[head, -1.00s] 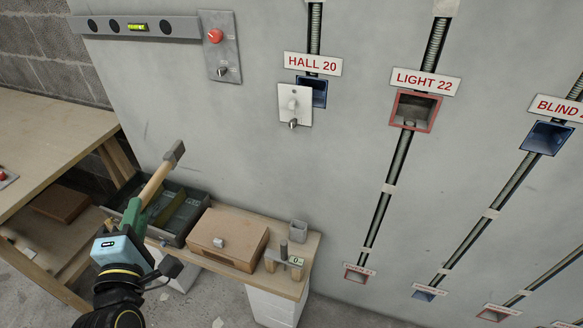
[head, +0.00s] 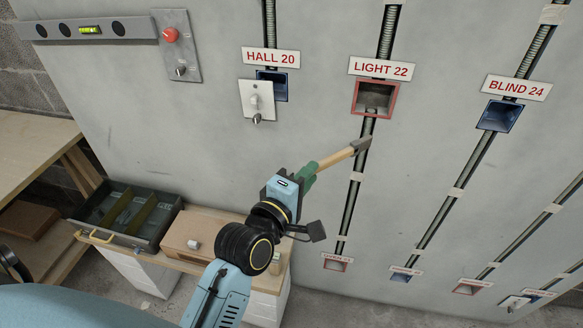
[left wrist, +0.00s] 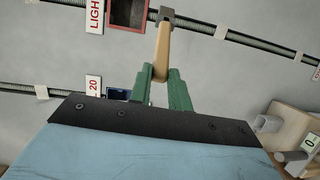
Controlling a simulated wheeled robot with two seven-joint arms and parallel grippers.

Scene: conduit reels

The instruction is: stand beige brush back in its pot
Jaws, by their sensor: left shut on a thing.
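My left gripper (head: 309,174) is shut on the beige brush (head: 335,158), which has a pale wooden handle and a dark grey end. The brush is tilted, its grey end pointing up and right, below the red-framed LIGHT 22 box in the head view. In the left wrist view the brush (left wrist: 162,50) stands out from between the green fingers (left wrist: 160,88). A small grey square holder, apparently the pot (left wrist: 268,123), is at the right of that view, apart from the brush. In the head view my arm hides it. My right gripper is not in view.
A device showing 0 (left wrist: 310,142) is near the pot. Conduits and labelled boxes, including a blue one (head: 500,116), line the wall.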

